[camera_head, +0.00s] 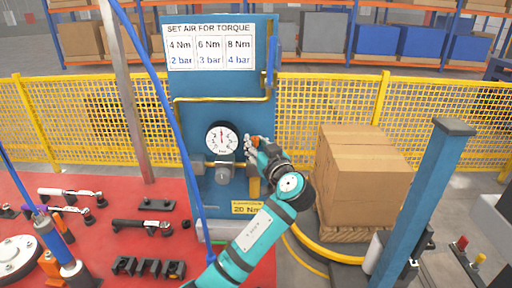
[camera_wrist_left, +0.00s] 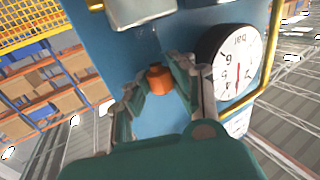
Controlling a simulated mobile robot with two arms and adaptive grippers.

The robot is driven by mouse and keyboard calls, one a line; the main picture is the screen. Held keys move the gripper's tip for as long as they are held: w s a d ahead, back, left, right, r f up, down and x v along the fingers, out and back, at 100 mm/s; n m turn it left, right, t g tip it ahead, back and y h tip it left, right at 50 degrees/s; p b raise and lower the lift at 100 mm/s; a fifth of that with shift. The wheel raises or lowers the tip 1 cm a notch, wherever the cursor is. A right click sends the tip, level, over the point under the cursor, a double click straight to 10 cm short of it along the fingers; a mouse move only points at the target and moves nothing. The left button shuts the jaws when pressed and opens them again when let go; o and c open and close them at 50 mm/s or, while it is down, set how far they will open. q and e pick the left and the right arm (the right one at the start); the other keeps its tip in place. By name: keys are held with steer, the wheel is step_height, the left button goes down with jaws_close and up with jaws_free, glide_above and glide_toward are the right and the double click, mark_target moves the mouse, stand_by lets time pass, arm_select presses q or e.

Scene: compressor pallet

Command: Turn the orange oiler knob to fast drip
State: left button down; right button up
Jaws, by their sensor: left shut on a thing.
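The orange oiler knob (camera_wrist_left: 159,80) sits against the blue panel (camera_wrist_left: 110,60) in the left wrist view, between the two fingers of my left gripper (camera_wrist_left: 156,84). The fingers are closed in on its sides. In the head view my left gripper (camera_head: 252,146) is at the panel, just right of the pressure gauge, and a small bit of orange shows at its fingertips. The gripper hides most of the knob, and its drip setting cannot be read. My right gripper is in neither view.
The round white gauge (camera_head: 222,138) is close left of the gripper, with metal fittings (camera_head: 224,172) below. A torque sign (camera_head: 209,47) is above. A red table (camera_head: 95,235) with tools is at left. Boxes (camera_head: 357,180) on a pallet and a blue post (camera_head: 425,200) stand at right.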

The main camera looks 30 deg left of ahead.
arm_select(q)
steer(key=c, duration=1.4)
jaws_free()
steer(key=shift+r, duration=0.1)
steer(key=shift+s+d, duration=0.15)
steer(key=shift+d, duration=0.15)
steer(key=v, duration=1.1)
steer(key=shift+s+d, duration=0.15)
